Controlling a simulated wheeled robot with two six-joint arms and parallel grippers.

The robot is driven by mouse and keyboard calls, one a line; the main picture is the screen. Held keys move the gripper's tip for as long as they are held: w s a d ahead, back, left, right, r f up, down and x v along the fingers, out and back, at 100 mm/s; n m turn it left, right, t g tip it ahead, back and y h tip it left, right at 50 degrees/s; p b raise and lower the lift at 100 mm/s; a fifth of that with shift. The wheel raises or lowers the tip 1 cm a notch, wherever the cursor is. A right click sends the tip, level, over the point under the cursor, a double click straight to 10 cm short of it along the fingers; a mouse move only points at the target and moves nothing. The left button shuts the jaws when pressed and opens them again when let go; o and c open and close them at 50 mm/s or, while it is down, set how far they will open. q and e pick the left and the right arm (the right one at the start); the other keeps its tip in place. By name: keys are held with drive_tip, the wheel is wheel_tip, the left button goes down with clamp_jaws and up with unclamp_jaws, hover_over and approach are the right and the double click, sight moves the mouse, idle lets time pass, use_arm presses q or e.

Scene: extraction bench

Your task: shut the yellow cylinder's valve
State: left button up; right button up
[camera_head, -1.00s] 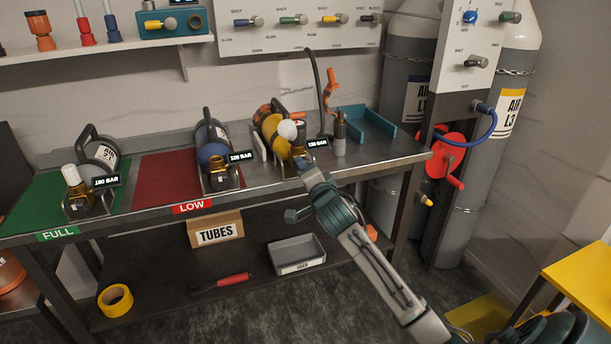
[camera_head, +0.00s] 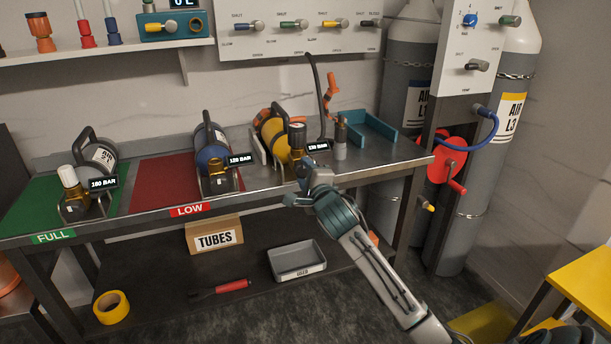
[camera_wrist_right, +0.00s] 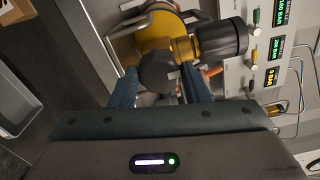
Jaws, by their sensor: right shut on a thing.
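The yellow cylinder (camera_head: 272,132) lies in a rack at the right part of the bench, its brass valve body (camera_head: 296,154) toward the front. It also shows in the wrist view (camera_wrist_right: 158,32). My right gripper (camera_head: 303,168) reaches the valve from the front. In the wrist view its two fingers (camera_wrist_right: 160,84) are on either side of the dark round valve knob (camera_wrist_right: 159,70) and shut on it. The knob is mostly hidden in the head view. My left gripper is not in view.
A blue cylinder (camera_head: 210,138) lies on the red LOW area and a grey one (camera_head: 101,156) on the green FULL area. A grey bin (camera_head: 298,262) is on the lower shelf.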

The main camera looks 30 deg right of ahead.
drive_tip(key=shift+f, duration=0.1)
idle(0.3)
drive_tip(key=o, duration=1)
drive_tip(key=v, duration=1.1)
drive_tip(key=shift+w, duration=0.1)
